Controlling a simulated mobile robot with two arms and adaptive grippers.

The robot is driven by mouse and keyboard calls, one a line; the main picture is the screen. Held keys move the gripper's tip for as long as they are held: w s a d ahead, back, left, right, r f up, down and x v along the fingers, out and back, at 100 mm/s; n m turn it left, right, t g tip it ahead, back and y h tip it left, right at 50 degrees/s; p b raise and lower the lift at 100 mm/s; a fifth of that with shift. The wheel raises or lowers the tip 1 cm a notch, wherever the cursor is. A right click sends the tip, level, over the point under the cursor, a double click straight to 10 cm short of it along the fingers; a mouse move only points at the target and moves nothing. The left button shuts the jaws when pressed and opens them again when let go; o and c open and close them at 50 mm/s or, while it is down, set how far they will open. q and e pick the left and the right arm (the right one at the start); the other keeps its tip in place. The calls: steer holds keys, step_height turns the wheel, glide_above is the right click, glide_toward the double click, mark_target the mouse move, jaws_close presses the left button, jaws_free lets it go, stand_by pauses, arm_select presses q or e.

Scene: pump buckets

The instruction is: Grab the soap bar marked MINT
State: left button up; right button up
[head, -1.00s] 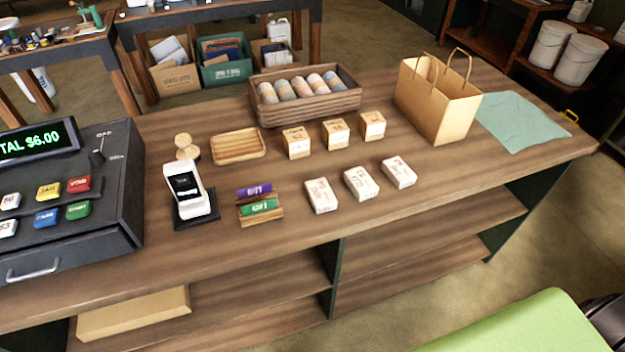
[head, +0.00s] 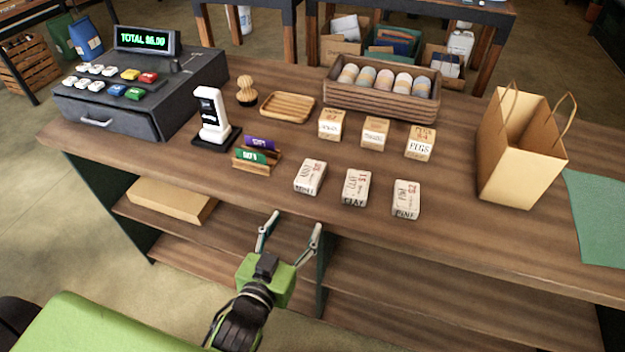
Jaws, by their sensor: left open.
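Three small wrapped soap bars lie in a row near the front of the wooden counter. The left bar (head: 311,177) has small print that seems to read MINT. The middle bar (head: 355,187) reads CLAY, and the right bar (head: 406,199) seems to read PINE. My left gripper (head: 296,224) is open and empty, with its fingers pointing toward the counter. In the picture it is just below the left bar, in front of the counter's front edge, and apart from the bars. My right gripper is out of view.
Behind the bars stand several small boxes (head: 375,134) and a wooden crate of rolls (head: 380,104). A card holder (head: 256,157), card reader (head: 212,116) and cash register (head: 140,95) are to the left. A paper bag (head: 520,150) stands right. The counter front (head: 460,235) is bare.

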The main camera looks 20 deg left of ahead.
arm_select(q)
steer(key=t, duration=0.1)
glide_toward(310, 174)
steer(key=w, duration=0.2)
steer(key=w+d+p, duration=0.1)
steer(key=w, duration=0.2)
steer(key=shift+f, duration=0.25)
steer(key=shift+w+p, duration=0.35)
steer(key=shift+w, duration=0.05)
steer(key=shift+w+a, duration=0.1)
steer(key=shift+w, duration=0.25)
steer(key=w, duration=0.1)
steer(key=w+p, duration=0.1)
steer(key=w, duration=0.1)
steer(key=shift+w+a+f, duration=0.2)
steer(key=shift+w+a, duration=0.05)
steer(key=shift+w, duration=0.05)
steer(key=shift+w+f, duration=0.1)
steer(key=shift+w, duration=0.3)
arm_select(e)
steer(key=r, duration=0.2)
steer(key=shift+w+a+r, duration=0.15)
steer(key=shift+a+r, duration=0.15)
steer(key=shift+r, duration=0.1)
arm_select(q)
steer(key=shift+s, duration=0.1)
